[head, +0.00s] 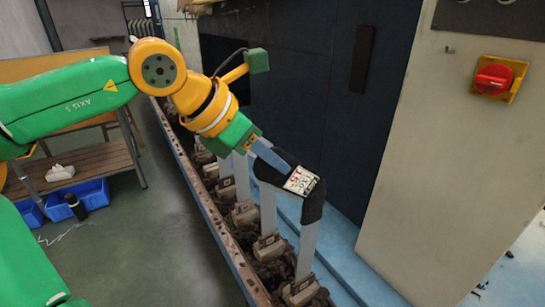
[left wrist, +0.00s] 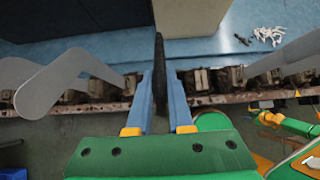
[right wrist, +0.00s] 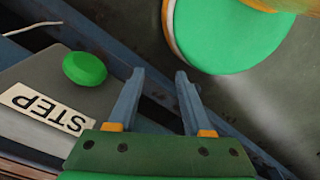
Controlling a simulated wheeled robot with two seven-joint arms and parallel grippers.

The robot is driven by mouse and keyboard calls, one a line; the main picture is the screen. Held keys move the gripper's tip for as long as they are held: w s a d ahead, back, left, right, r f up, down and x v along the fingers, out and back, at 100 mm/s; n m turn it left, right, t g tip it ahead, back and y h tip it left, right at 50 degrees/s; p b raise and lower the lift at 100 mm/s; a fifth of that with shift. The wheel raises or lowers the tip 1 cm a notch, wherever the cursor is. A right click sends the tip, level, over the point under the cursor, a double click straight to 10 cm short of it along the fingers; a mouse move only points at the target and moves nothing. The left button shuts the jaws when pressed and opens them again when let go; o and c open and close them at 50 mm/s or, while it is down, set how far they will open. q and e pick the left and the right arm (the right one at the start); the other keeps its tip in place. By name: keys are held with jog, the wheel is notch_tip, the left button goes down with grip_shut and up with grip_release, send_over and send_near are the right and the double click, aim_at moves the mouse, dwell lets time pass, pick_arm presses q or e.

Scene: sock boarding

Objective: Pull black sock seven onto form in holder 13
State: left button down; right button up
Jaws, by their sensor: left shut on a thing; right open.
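The black sock (head: 313,205) covers the bent top of a pale form (head: 307,245), with its opening edge partway down the leg. A white label with red and black marks lies on it, too small to read surely. The form stands upright in a holder (head: 300,291) in the row; I cannot read a number. My left gripper (head: 280,162) is shut on the sock near the form's top. In the left wrist view the black sock (left wrist: 160,60) shows edge-on between the fingers. My right gripper (right wrist: 153,80) is open and empty, away from the forms.
Other pale forms (head: 241,178) stand close behind in a row of holders along a rusty rail (head: 212,217). A dark cabinet wall is beside them. A beige panel with a red switch (head: 494,79) stands right. Blue bins (head: 78,197) sit left. A STEP-marked surface (right wrist: 45,108) is near my right gripper.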

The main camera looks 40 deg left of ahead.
pick_arm(q)
jog(key=shift+f+b, duration=0.55)
jog(key=shift+f, duration=0.15)
jog(key=c, duration=0.7)
grip_release()
jog(key=shift+c, duration=0.2)
jog(key=shift+r, duration=0.1)
jog(key=v, duration=0.7)
